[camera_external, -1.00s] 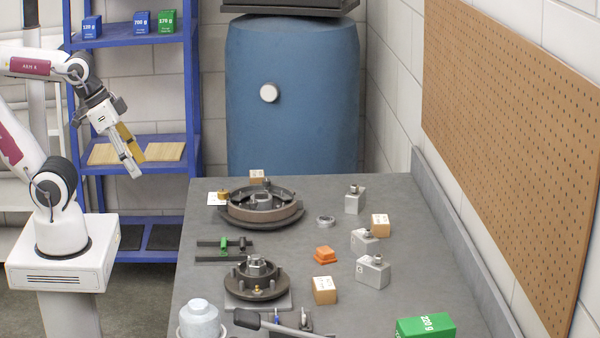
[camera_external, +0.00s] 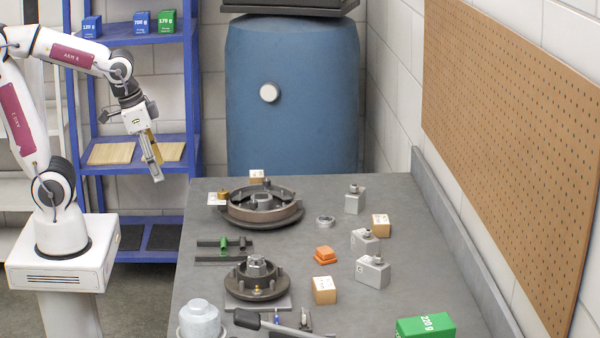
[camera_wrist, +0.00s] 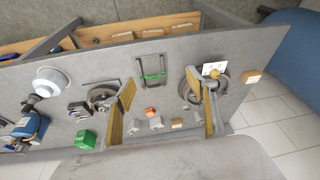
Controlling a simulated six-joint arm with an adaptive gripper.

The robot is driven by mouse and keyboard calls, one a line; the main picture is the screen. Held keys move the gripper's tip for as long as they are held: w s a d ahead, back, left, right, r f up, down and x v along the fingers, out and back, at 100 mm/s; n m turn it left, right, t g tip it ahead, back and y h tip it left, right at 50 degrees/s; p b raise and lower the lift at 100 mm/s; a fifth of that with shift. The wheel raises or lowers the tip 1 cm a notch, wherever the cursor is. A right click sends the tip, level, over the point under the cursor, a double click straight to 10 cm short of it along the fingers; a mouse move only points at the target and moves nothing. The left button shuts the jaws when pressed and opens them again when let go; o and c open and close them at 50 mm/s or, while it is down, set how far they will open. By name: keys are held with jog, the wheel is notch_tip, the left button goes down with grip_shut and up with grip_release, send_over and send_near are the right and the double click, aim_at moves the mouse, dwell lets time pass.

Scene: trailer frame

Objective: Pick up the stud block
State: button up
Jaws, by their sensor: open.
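Three grey metal blocks, each with a round stud on top, stand upright on the right half of the bench: one farther back (camera_external: 355,203), one in the middle (camera_external: 363,244) and one nearer (camera_external: 372,273). Which of them is the stud block, I cannot tell. Two of these grey blocks show small in the wrist view, one at the left (camera_wrist: 134,129) and one beside it (camera_wrist: 155,123). My gripper (camera_external: 154,171) is open and empty, tilted downward in the air left of the bench, well apart from the blocks. Its two fingers also frame the wrist view (camera_wrist: 161,86).
Small wooden blocks (camera_external: 324,290), an orange piece (camera_external: 325,253), a metal ring (camera_external: 325,221) and a green box (camera_external: 425,326) lie around the grey blocks. Two round hub assemblies, one far (camera_external: 265,207) and one near (camera_external: 257,281), occupy the left. A pegboard (camera_external: 520,130) borders the right.

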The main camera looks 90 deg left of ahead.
jog(key=w+a+r+m+t+y, duration=0.15)
jog(key=w+a+m, duration=0.35)
jog(key=w+a, duration=0.7)
jog(key=w+a+r+m+t+y, duration=0.1)
jog(key=w+a+m+t+y, duration=0.15)
jog(key=w+a+m, duration=0.95)
jog(key=w+a+r+n+t+y, duration=0.1)
jog(key=w+a+t, duration=0.35)
jog(key=w, duration=1.45)
jog(key=w+f+m+h, duration=0.5)
jog(key=w+f+m, duration=0.4)
jog(key=m, duration=0.7)
jog(key=s+d+f+m+g+h, duration=0.3)
jog(key=s+d+f+m+g, duration=0.1)
jog(key=m, duration=1.1)
jog(key=s+f+g, duration=0.1)
jog(key=s+g, duration=0.1)
jog(key=shift+s+d+m, duration=0.15)
jog(key=shift+s+m, duration=0.15)
